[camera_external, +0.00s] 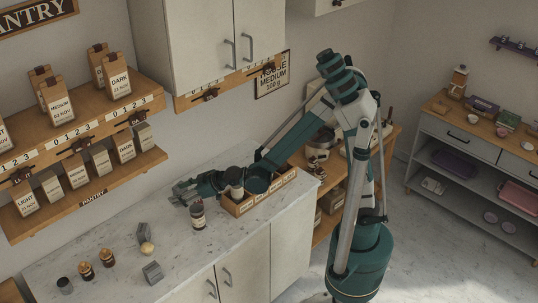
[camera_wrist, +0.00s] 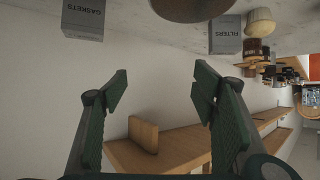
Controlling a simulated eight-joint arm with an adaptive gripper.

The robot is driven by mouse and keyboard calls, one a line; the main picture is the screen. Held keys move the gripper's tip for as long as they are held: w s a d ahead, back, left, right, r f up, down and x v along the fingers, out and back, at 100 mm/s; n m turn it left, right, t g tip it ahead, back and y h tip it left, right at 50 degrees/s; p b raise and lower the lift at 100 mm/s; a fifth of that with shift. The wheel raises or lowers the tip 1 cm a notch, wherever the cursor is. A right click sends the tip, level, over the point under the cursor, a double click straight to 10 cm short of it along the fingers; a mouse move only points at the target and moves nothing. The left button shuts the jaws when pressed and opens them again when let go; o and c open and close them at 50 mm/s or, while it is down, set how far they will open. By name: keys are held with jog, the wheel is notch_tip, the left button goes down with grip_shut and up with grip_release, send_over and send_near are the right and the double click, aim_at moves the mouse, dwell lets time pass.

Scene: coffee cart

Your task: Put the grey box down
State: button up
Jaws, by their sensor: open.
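Two grey boxes stand apart on the counter in the external view: one farther back (camera_external: 143,233) and one nearer the front (camera_external: 153,272). The wrist view shows a grey box marked GASKETS (camera_wrist: 83,20) at the upper left and one marked FILTERS (camera_wrist: 225,35) at the upper right. I cannot tell surely which label belongs to which box in the external view. My gripper (camera_external: 177,193) is over the back of the counter, behind and to the right of both boxes. In the wrist view my gripper (camera_wrist: 162,82) is open, with nothing between its fingers.
A dark-lidded jar (camera_external: 198,216) stands on the counter near my gripper. A wooden divided tray (camera_external: 237,209) is under my arm. A pale round-topped item (camera_external: 147,248) lies between the boxes, and small jars (camera_external: 86,271) stand at the front left. A shelf (camera_external: 95,187) hangs above.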

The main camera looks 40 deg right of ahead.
aim_at(143, 228)
jog(key=s+a+f+n+y, duration=0.1)
jog(key=s+a+f, duration=0.1)
jog(key=a, duration=0.5)
jog(key=s+a+f+y, duration=0.1)
jog(key=s+a+f, duration=0.1)
jog(key=a, duration=0.5)
jog(key=shift+s+a+f+n, duration=0.2)
jog(key=shift+a+f+n, duration=0.2)
jog(key=shift+f, duration=0.35)
jog(key=shift+w, duration=0.1)
jog(key=shift+x, duration=1.25)
jog(key=shift+x, duration=2.55)
